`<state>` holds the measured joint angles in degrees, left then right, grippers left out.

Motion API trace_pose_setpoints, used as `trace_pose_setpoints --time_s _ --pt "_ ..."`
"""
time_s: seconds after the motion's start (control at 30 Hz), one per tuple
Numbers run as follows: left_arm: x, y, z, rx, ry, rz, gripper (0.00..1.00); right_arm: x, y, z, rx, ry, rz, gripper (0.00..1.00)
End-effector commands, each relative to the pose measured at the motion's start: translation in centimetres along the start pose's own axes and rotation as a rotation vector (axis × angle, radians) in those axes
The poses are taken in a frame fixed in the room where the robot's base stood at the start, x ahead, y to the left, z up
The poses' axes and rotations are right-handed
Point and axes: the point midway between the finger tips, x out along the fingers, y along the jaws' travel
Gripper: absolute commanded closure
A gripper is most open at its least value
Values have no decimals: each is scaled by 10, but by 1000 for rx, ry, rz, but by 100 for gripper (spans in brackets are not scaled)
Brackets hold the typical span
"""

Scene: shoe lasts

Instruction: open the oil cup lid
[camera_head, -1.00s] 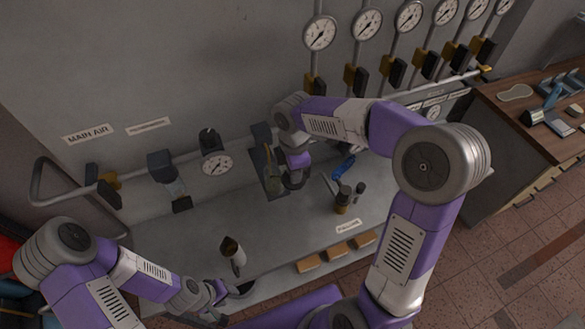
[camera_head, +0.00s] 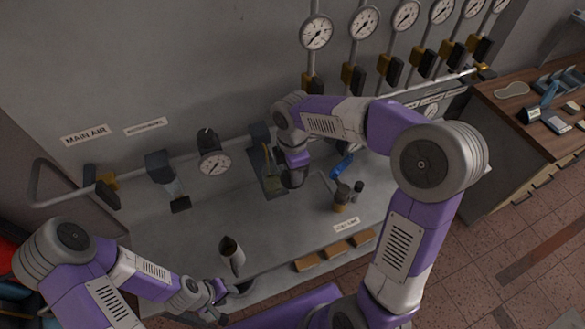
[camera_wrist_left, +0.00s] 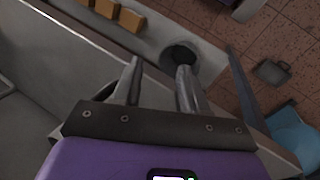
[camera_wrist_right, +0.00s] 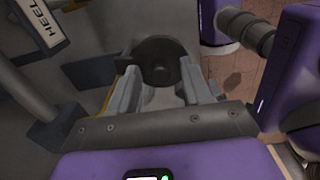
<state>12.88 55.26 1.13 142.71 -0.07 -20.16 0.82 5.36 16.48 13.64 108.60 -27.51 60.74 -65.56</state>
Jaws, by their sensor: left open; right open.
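A dark round part with a lighter centre, possibly the oil cup lid (camera_wrist_right: 160,52), shows just beyond my right fingertips in the right wrist view. I cannot tell whether it is touched or tilted. My right gripper (camera_wrist_right: 160,92) is open around the space before it. In the head view my right gripper (camera_head: 294,178) is beside a dark wall fitting with a yellowish part (camera_head: 269,168), and the arm partly hides this area. My left gripper (camera_head: 218,302) is open and empty near the bench's front edge. In the left wrist view its fingers (camera_wrist_left: 158,80) point toward a dark round opening (camera_wrist_left: 181,56).
A dark-mouthed, pale tapered container (camera_head: 232,258) stands on the bench near my left gripper. A brown jar (camera_head: 341,197) and a blue item (camera_head: 342,165) are right of my right gripper. Pipes, valves and gauges (camera_head: 214,164) line the wall.

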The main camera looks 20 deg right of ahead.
Motion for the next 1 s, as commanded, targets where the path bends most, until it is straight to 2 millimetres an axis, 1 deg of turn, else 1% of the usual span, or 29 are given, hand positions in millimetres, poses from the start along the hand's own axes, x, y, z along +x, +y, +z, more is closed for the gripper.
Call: trace_pose_setpoints --time_s 0.07,0.17,0.4,0.53,0.7,1.0 --pt "0 0 0 0 0 0 57 -2 0 0 0 0 0 51" --pt "0 0 0 0 0 0 57 -11 0 0 0 -1 2 51" --pt "0 0 0 0 0 0 57 -52 1 0 0 0 4 51" --pt "-1 0 0 0 0 0 57 -68 1 0 1 1 3 51" --pt "-1 0 0 0 0 0 57 -76 0 0 0 0 1 51" --pt "-1 0 0 0 0 0 57 -76 0 0 0 0 0 51"
